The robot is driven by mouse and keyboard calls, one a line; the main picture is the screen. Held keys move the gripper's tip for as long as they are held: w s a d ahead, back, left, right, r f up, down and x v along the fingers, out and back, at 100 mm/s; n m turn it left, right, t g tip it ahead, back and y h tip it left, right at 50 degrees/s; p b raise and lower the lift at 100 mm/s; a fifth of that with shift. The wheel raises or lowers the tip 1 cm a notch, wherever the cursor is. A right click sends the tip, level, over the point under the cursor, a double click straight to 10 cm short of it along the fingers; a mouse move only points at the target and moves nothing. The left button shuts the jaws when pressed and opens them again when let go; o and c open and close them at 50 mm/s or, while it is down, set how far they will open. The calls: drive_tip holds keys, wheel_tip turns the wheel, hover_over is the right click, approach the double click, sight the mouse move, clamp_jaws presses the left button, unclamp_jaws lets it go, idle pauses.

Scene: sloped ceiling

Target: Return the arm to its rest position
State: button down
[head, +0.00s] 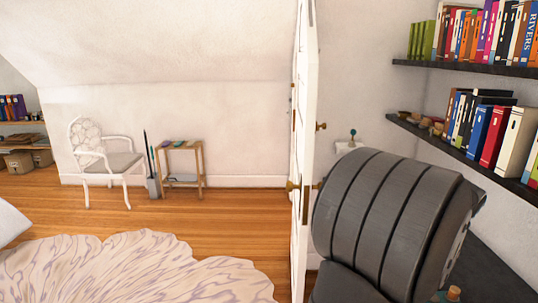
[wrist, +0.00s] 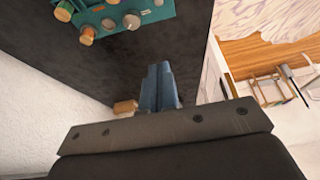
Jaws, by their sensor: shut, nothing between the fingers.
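My gripper (wrist: 160,72) shows in the wrist view as two blue fingers side by side, closed together beyond a dark bar with screws. Nothing shows between them. They are seen against a dark, flat surface (wrist: 100,65). The rest of the arm cannot be made out for certain in the head view, and the gripper is not seen there.
A teal device with knobs (wrist: 110,15) and a small wooden piece (wrist: 125,107) lie near the fingers. A large grey ribbed form (head: 385,215) stands before dark bookshelves (head: 460,67). A white door (head: 302,150) stands open.

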drive_tip(key=shift+s+a+r+n, duration=0.2)
drive_tip(key=shift+s+r, duration=0.25)
drive_tip(key=shift+s, duration=0.2)
drive_tip(key=shift+s+a+r+n, duration=0.1)
drive_tip(key=shift+s+r+n, duration=0.1)
drive_tip(key=shift+s+r, duration=0.35)
drive_tip(key=shift+f, duration=0.15)
drive_tip(key=w+d+f+m, duration=0.1)
drive_tip(key=w+f+m, duration=0.1)
drive_tip(key=w+f, duration=1.1)
drive_tip(key=shift+w+f+m+g+h, duration=0.4)
drive_tip(key=shift+w, duration=0.25)
drive_tip(key=shift+d+r, duration=0.1)
